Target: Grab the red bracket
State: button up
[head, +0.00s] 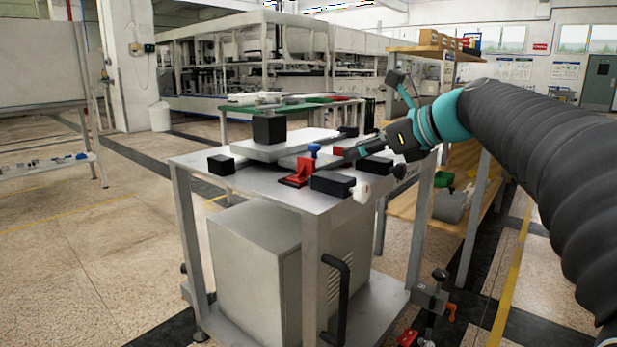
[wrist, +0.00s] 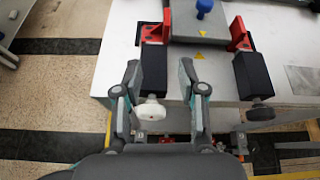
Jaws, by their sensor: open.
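A red bracket (head: 298,172) stands near the front edge of the grey table's top in the head view. In the wrist view, a red bracket (wrist: 154,32) is at the upper left, against the far end of a black block (wrist: 154,72). A second red bracket (wrist: 239,34) is at the upper right; a small red part (head: 337,151) also shows behind my gripper's tips in the head view. My gripper (head: 348,153) is open above the table. In the wrist view, its spread fingers (wrist: 159,68) are on either side of the black block, with no bracket between them.
A white knob (wrist: 152,109) sticks out from the near end of the left block; a dark knob (wrist: 260,113) is on the right block (wrist: 253,76). A blue knob (head: 313,150) stands on a grey plate (wrist: 198,22). A wooden shelf (head: 480,205) stands behind the table.

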jog(key=w+m, duration=0.1)
jog(key=w, duration=0.1)
jog(key=b, duration=0.1)
send_near(310, 159)
jog(key=x, duration=0.3)
jog(key=shift+w, duration=0.5)
jog(key=shift+s+b+x, duration=0.25)
jog(key=shift+b+x, duration=0.5)
jog(key=shift+x, duration=2.55)
jog(key=shift+a+y, duration=0.2)
jog(key=shift+y, duration=0.1)
grip_shut()
